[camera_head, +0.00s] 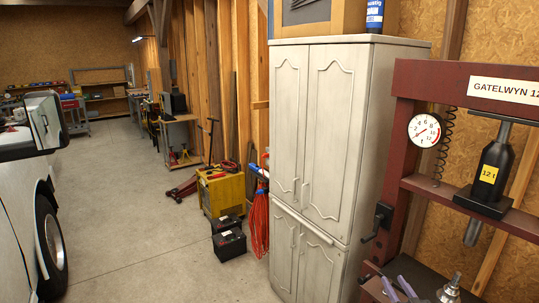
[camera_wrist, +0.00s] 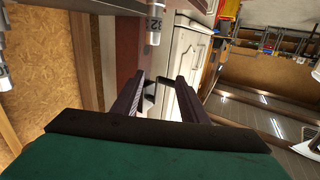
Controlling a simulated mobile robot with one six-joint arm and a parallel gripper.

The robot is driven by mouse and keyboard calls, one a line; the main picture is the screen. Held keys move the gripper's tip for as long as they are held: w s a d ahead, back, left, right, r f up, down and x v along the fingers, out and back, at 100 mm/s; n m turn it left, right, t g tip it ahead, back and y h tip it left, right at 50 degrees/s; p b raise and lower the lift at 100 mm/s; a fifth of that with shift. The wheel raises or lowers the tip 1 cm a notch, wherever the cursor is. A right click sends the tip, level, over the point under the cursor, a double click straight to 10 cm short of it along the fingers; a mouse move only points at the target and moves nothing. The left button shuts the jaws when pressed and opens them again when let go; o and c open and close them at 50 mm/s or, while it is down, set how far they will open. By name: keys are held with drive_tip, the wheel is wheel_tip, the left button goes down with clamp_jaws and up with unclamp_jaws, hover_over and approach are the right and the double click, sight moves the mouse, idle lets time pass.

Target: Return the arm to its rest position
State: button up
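My gripper (camera_wrist: 159,80) shows in the wrist view with its two dark fingers apart. I see nothing held between them. The gap shows background: part of the white cabinet and a small dark part of the press. The wrist view is strongly tilted, with the green and black body of my gripper filling its lower edge.
A tall white cabinet (camera_head: 345,120) stands in the middle. A white vehicle (camera_head: 25,215) stands left. Batteries (camera_head: 229,243) lie on the floor; the aisle (camera_head: 125,210) is clear.

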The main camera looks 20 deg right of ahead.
drive_tip(key=w+a+f+y+b, duration=0.2)
drive_tip(key=w+a+f, duration=0.4)
drive_tip(key=a, duration=0.4)
drive_tip(key=w+a+f+y+b, duration=0.1)
drive_tip(key=w+a+f, duration=0.45)
drive_tip(key=a, duration=0.45)
drive_tip(key=s+a+f+g+b, duration=0.1)
drive_tip(key=a+f+g+b, duration=0.3)
drive_tip(key=a+f, duration=1.1)
drive_tip(key=s+a+f+g+b, duration=0.1)
drive_tip(key=s+a+f+g, duration=0.35)
drive_tip(key=s+f, duration=0.4)
drive_tip(key=s+a+f+g, duration=0.3)
drive_tip(key=s+f+g, duration=0.2)
drive_tip(key=s+f, duration=0.35)
drive_tip(key=s+a+n+g+y, duration=0.1)
drive_tip(key=s+a+n+g, duration=0.2)
drive_tip(key=s+g, duration=0.6)
drive_tip(key=s+a, duration=0.1)
drive_tip(key=s, duration=0.9)
drive_tip(key=shift+s, duration=0.2)
